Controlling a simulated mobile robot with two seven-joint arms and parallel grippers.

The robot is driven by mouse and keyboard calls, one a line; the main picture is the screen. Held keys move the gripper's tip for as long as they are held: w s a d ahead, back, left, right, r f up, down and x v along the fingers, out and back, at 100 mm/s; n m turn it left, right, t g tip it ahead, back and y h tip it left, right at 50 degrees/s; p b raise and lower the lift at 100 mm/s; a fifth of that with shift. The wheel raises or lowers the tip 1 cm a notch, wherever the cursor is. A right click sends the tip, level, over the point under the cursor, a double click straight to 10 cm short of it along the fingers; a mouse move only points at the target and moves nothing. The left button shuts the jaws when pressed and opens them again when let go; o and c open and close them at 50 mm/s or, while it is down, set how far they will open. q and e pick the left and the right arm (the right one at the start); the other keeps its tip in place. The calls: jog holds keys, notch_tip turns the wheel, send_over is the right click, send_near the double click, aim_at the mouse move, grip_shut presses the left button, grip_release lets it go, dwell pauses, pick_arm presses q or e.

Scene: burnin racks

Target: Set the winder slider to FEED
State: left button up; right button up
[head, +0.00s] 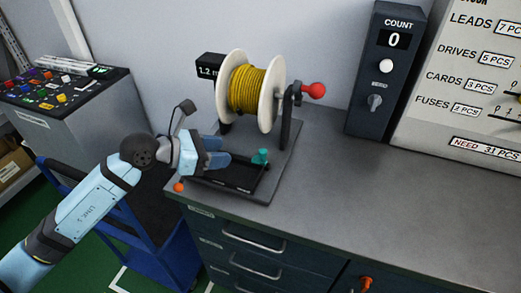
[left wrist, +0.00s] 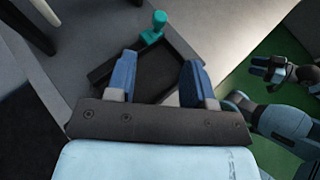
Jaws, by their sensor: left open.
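The winder (head: 283,178) stands on the bench with a spool of yellow wire (head: 247,90) between white flanges. At its front is a dark slider track (head: 232,180) with a teal slider knob (head: 260,157) at its right end. The knob also shows in the left wrist view (left wrist: 152,27), beyond the fingertips. No FEED lettering is readable. My left gripper (head: 222,152) is open and empty, its blue fingers over the track and pointing toward the knob, apart from it. In the left wrist view, an arm of mine at the right ends in a small dark gripper (left wrist: 270,67).
A red-knobbed crank (head: 313,90) sticks out right of the spool. A COUNT box (head: 382,75) reading 0 and a parts board (head: 465,100) stand behind. The bench top (head: 380,200) at right is clear. A blue cart (head: 150,225) stands at left.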

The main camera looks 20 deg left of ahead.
aim_at(260, 152)
pick_arm(q)
jog(key=x, duration=1.1)
